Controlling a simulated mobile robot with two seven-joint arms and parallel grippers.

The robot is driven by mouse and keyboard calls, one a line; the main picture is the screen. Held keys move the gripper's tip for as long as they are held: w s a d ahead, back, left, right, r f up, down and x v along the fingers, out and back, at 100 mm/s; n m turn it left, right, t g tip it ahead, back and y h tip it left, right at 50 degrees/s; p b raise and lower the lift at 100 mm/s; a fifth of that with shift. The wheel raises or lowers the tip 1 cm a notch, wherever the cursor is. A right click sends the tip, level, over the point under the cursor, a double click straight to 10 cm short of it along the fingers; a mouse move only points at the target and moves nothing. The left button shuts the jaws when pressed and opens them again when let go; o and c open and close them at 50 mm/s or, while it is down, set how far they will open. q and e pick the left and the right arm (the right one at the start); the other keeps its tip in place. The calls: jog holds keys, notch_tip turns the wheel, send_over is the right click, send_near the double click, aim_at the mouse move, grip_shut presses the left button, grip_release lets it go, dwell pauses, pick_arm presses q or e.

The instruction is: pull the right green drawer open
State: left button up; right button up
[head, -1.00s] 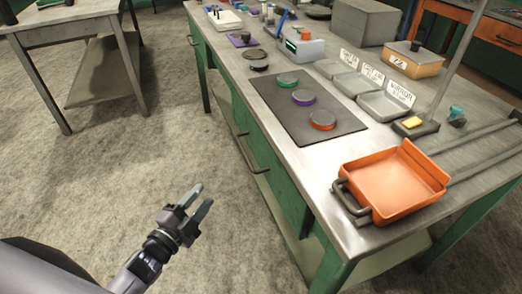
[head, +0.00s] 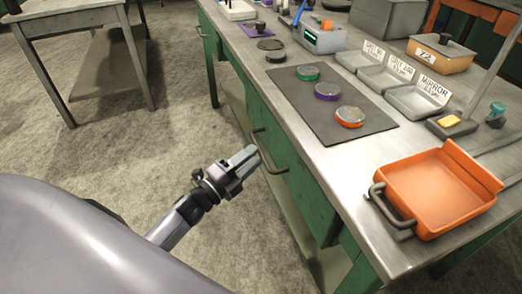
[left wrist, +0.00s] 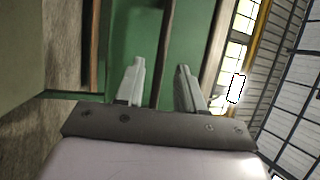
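The right green drawer (head: 288,172) is in the front of the metal-topped bench and looks closed, flush with the front. Its dark bar handle (head: 268,152) sticks out towards my left gripper (head: 243,163). In the left wrist view the two fingers (left wrist: 160,85) are apart, with green drawer front behind them. A dark bar (left wrist: 164,50), seemingly the handle, runs between them in that view; I cannot tell whether either finger touches it. My right gripper is not in view.
An orange tray (head: 440,194) with a dark handle sits at the bench's near end. A dark mat (head: 322,122) holds several colored discs. Open floor (head: 135,135) lies in front of the bench.

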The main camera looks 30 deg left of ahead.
pick_arm(q)
jog(key=shift+x, duration=1.85)
jog(key=shift+c, duration=0.3)
grip_shut()
jog(key=s+a+p, duration=0.2)
jog(key=s+a, duration=1.7)
jog(key=s, duration=0.2)
jog(key=shift+s, duration=0.25)
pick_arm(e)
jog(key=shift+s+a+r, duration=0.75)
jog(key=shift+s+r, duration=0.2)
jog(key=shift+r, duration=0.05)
pick_arm(q)
jog(key=shift+a, duration=0.15)
jog(key=shift+o, duration=0.3)
grip_release()
